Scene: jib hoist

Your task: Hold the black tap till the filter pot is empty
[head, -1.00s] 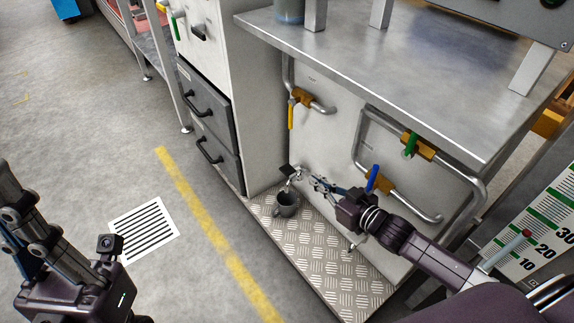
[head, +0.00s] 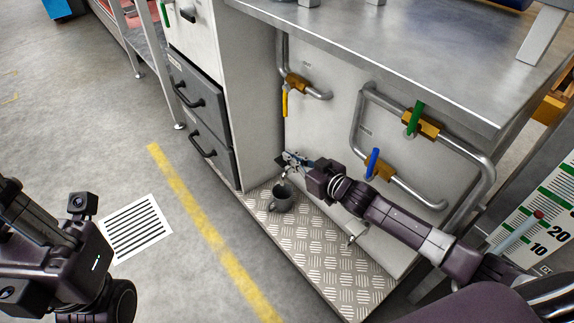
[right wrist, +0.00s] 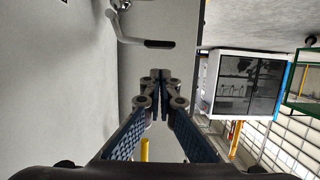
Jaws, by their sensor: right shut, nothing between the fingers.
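My right gripper (head: 284,158) is shut, with its tips in front of the spot where the black tap sits, low on the cabinet wall. It mostly hides the tap, so contact cannot be told. A small metal spout (head: 283,180) shows just below the gripper. A dark grey mug (head: 282,200) stands under the spout. In the right wrist view the fingers (right wrist: 160,78) are together with nothing between them. I cannot make out the filter pot or its contents. My left gripper (head: 60,265) is at the lower left, its fingers not clearly visible.
The wall carries pipes with yellow (head: 285,103), green (head: 416,117) and blue (head: 373,163) valve levers. A metal worktop (head: 390,50) overhangs it. Dark drawers (head: 205,110) stand left of the tap. A tread-plate ledge (head: 320,245) lies below.

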